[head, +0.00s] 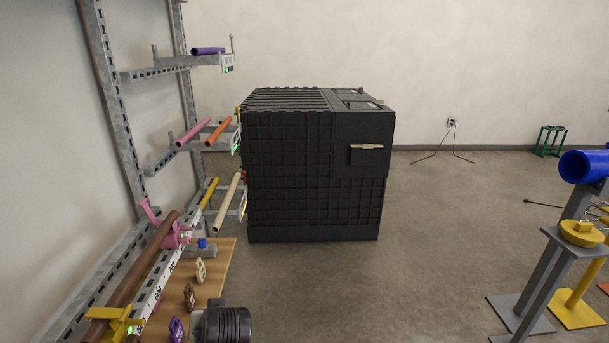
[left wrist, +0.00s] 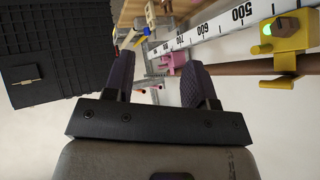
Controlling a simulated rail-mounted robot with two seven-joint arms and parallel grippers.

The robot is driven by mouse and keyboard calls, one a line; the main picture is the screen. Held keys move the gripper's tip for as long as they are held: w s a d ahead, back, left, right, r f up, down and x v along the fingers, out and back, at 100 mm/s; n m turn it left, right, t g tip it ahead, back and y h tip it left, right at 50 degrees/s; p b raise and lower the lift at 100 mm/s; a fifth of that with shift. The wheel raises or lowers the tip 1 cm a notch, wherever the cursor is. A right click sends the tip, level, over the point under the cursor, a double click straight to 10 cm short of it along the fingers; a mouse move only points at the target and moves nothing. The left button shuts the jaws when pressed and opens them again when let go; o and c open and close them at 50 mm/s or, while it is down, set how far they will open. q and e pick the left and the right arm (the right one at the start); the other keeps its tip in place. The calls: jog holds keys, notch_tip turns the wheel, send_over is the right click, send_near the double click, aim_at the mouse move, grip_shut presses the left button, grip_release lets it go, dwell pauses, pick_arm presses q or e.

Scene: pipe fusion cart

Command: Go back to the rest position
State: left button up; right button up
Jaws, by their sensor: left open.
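My left gripper (left wrist: 156,62) shows in the left wrist view with its two dark fingers spread apart. It is open, and nothing is held between the fingers. A pink clamp (left wrist: 172,60) and the rail behind it appear beyond the fingers; the clamp looks apart from them. A long brown pipe (head: 140,265) lies along the rack rail at the left of the head view, with a yellow clamp (head: 115,322) at its near end and a pink clamp (head: 176,237) farther along. My right gripper is in neither view.
A large black crate (head: 315,165) stands beyond the rack. A wooden shelf (head: 215,270) holds small parts beside the rail. A dark ribbed cylinder (head: 222,325) is at the bottom edge. A blue pipe (head: 583,166) and yellow stand (head: 575,308) are at right. The middle floor is clear.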

pick_arm(q)
jog(key=s+d+f+m+t+h+p, duration=0.1)
jog(key=s+m+h, duration=0.15)
jog(key=s, duration=0.45)
jog(key=s+f+m+t+h+p, duration=0.1)
jog(key=s+h, duration=0.3)
jog(key=s, duration=0.4)
jog(key=s+a+f+g+p, duration=0.1)
jog(key=s+f+g, duration=0.1)
jog(key=s+f, duration=0.45)
jog(key=s+a+f+g, duration=0.15)
jog(key=s+f, duration=0.25)
jog(key=s, duration=0.5)
jog(key=s+f+g+p, duration=0.1)
jog(key=s+f+g, duration=0.2)
jog(key=s+f, duration=0.35)
jog(key=w+d+p+v, duration=0.1)
jog(key=w+p+v, duration=0.1)
jog(key=p+v, duration=1)
jog(key=w+d+r+p+v, duration=0.1)
jog(key=w+p+v, duration=0.2)
jog(key=p+v, duration=1)
jog(key=w+d+r+p+v, duration=0.1)
jog(key=w+p+v, duration=0.2)
jog(key=p+v, duration=1)
jog(key=shift+r+m+y, duration=0.35)
jog(key=shift+r+m, duration=0.1)
jog(key=shift+r, duration=0.15)
jog(key=shift+a+t, duration=0.1)
jog(key=shift+t, duration=0.15)
